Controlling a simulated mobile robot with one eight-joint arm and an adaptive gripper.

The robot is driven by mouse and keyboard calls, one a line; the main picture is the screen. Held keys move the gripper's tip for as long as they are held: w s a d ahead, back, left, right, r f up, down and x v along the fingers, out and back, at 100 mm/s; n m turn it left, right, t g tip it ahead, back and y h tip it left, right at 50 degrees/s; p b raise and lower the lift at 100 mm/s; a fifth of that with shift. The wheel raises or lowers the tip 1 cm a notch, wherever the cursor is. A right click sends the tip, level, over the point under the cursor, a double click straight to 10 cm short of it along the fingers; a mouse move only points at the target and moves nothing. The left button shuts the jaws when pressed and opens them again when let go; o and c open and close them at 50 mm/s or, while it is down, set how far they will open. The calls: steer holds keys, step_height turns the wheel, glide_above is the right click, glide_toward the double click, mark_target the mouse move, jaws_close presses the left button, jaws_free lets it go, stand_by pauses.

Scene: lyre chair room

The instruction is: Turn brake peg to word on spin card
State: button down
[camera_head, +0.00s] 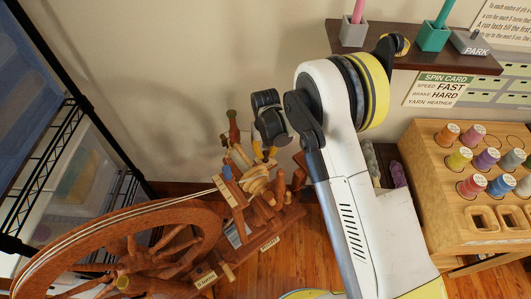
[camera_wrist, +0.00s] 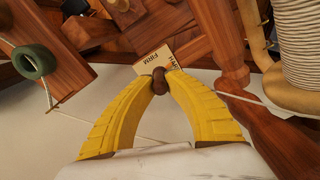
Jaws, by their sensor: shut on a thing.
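The spin card (camera_head: 440,90) hangs on the wall at the right and reads SPEED FAST, BRAKE HARD, YARN HEATHER. The spinning wheel (camera_head: 188,225) stands on the floor at the left. My gripper (camera_head: 265,158) is down at its upper wooden parts. In the wrist view my gripper (camera_wrist: 160,84) has its yellow fingertips shut on a small dark brown knob, the brake peg (camera_wrist: 159,78). Just behind it is a cream label (camera_wrist: 155,60) with FIRM upside down and HARD, partly hidden, at its right. I cannot tell which word the peg points to.
A bobbin wound with pale yarn (camera_wrist: 301,40) is close at the right, and a green ring (camera_wrist: 34,61) with a thread hangs at the left. A rack of thread spools (camera_head: 470,160) stands right of my arm. A black wire shelf (camera_head: 70,120) is at the left.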

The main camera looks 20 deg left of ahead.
mark_target(266, 151)
steer(key=shift+m, duration=0.8)
steer(key=c, duration=1.3)
jaws_free()
steer(key=shift+c, duration=0.2)
step_height(266, 151, up, 12)
